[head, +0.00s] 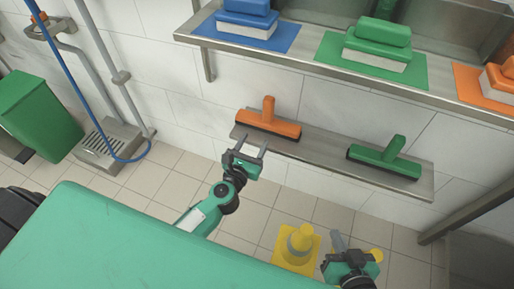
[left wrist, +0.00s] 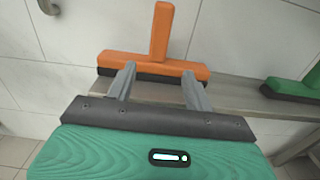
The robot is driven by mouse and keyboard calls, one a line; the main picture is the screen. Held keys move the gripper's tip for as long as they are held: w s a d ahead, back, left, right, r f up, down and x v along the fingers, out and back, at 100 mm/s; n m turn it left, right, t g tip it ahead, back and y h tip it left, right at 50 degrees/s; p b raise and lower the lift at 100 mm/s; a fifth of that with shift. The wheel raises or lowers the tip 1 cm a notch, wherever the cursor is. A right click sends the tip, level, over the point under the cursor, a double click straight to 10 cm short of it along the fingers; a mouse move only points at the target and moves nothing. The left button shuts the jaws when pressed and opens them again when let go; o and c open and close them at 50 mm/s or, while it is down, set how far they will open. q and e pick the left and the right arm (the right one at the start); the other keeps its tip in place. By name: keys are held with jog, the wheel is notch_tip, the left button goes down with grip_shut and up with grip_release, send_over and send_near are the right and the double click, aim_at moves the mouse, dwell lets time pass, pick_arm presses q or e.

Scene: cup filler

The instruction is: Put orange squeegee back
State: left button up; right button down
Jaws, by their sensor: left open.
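The orange squeegee (head: 269,121) rests on the left end of the lower metal shelf, its handle pointing up. It also shows in the left wrist view (left wrist: 152,62), just beyond my fingertips. My left gripper (head: 250,147) is open and empty in front of the squeegee, its two fingers pointing towards it; in the left wrist view the fingers (left wrist: 158,78) overlap the lower edge of the orange head, and I cannot tell whether they touch it. My right gripper (head: 350,268) is at the bottom right of the head view, low over the floor; its fingers are not clear.
A green squeegee (head: 386,157) lies on the right part of the lower shelf (head: 325,153). A yellow cone-like object (head: 299,242) stands on the floor near my right gripper. A green bin (head: 38,115) stands at left.

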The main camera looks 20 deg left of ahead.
pick_arm(q)
jog(key=s+d+r+m+g+h, duration=0.15)
jog(key=s+d+m+h, duration=0.3)
jog(key=m, duration=0.55)
jog(key=s+d+r+m+h, duration=0.25)
jog(key=s+d+m, duration=0.3)
jog(key=m, duration=0.45)
jog(key=s+f+m+g+y, duration=0.2)
jog(key=s+m, duration=0.8)
jog(key=m, duration=0.8)
jog(key=shift+s+a+f+g, duration=0.2)
jog(key=shift+f+g, duration=0.25)
jog(key=shift+g, duration=0.8)
jog(key=shift+d, duration=0.1)
